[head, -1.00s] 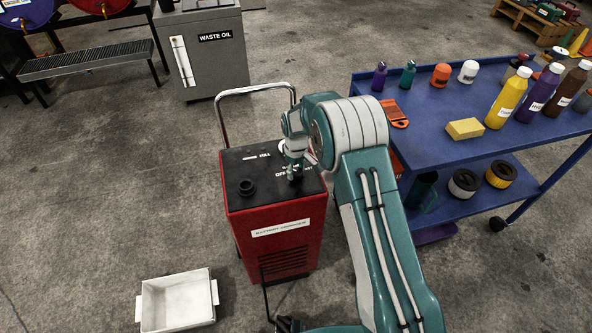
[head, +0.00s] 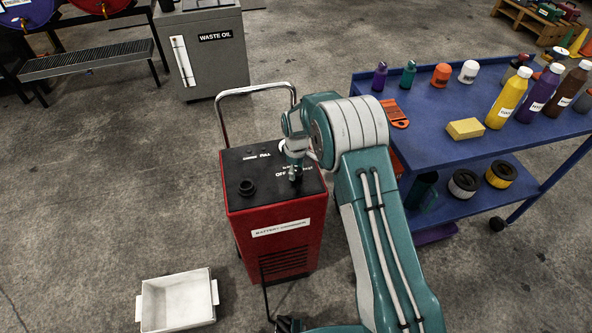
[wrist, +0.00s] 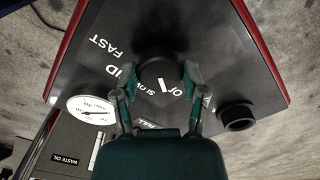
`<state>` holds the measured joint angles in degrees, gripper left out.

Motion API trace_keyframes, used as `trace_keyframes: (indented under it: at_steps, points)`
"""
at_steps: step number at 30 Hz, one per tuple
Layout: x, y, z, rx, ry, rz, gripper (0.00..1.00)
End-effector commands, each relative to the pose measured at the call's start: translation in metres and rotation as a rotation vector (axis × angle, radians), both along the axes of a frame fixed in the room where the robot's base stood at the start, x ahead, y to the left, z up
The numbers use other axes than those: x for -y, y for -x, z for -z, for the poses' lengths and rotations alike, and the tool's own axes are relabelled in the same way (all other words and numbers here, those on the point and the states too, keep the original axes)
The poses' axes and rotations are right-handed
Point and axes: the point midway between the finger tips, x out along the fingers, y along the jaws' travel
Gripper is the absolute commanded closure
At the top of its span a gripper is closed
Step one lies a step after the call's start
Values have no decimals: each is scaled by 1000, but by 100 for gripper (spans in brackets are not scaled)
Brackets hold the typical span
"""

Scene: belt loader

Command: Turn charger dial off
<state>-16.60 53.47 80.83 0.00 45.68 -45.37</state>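The battery charger (head: 277,250) is a red box with a black top, standing on the floor left of my arm in the head view. Its black round dial (wrist: 158,70) shows in the wrist view, with a short white mark on its near side. Printed words, among them FAST and SLOW, lie around it; the mark's exact setting is hard to tell. My gripper (wrist: 160,74) is over the dial, one finger on each side, with narrow gaps seeming to show. In the head view my gripper (head: 295,176) points down at the charger's top and hides most of the dial.
A white dial gauge (wrist: 91,109) and a black round cap (wrist: 237,117) stand on the charger top. A chrome handle (head: 222,115) rises behind it. A blue cart (head: 440,165) with bottles is close on the right. A white bin (head: 178,300) lies front left.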

Motion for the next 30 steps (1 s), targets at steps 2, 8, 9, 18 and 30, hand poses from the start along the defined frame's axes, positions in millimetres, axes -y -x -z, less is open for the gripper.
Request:
trace_keyframes:
  at_steps: [2, 8, 9, 18, 30]
  points:
    - [1, 0, 1, 0, 0, 1, 9]
    - [1, 0, 0, 1, 0, 1, 9]
    - [1, 0, 0, 1, 0, 1, 9]
    - [0, 0, -12, 3, -2, 1, 9]
    - [0, -1, -91, 4, 0, 1, 9]
